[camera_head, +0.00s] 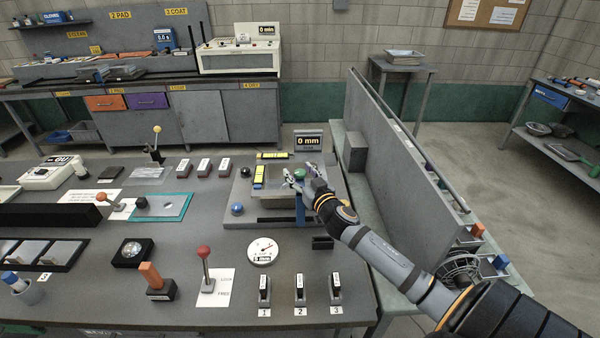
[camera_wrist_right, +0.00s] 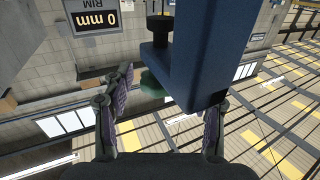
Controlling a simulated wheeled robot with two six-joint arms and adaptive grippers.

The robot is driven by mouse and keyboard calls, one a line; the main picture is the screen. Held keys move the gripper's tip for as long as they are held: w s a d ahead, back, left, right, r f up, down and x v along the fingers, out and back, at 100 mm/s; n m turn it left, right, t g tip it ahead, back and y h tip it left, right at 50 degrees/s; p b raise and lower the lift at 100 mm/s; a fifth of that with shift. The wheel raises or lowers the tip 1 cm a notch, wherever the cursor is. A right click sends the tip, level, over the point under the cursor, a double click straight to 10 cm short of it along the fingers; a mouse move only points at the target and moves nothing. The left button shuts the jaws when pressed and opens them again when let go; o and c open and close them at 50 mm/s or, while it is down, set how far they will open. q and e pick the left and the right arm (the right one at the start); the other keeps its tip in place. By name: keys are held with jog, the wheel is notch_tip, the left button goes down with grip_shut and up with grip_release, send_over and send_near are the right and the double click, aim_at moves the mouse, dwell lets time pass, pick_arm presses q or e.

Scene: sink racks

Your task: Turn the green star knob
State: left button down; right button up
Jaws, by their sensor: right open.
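The green star knob (camera_head: 300,173) sits on the sink fixture near the right end of the bench, at the fingertips of my right gripper (camera_head: 297,180). In the right wrist view the knob (camera_wrist_right: 152,84) is dark green, partly hidden behind a blue post (camera_wrist_right: 195,60). My right gripper also shows in the wrist view (camera_wrist_right: 174,92), with fingers spread. The knob lies between the finger lines, nearer the left finger. The blue post's lower end comes close to the right finger; I cannot tell whether they touch. My left gripper is out of view.
A display reading 0 mm (camera_head: 309,141) stands behind the fixture. A blue ball knob (camera_head: 237,209) is at its left and a round dial (camera_head: 262,251) in front. A tall grey panel (camera_head: 400,150) stands to the right. A red-knobbed lever (camera_head: 205,265) is front left.

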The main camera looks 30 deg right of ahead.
jog(key=c, duration=1.2)
jog(key=shift+f+m+g+h+b, duration=0.2)
jog(key=shift+m+g+h+b, duration=0.1)
jog(key=shift+m+h+b, duration=1)
jog(key=m+g+h+b, duration=0.1)
jog(key=m+h+b, duration=0.1)
jog(key=h+b, duration=0.1)
jog(key=shift+h, duration=0.5)
jog(key=shift+r+m+g+h+b, duration=0.2)
jog(key=shift+m+g+h+b, duration=0.4)
jog(key=shift+g+h+b, duration=0.45)
jog(key=o, duration=1.2)
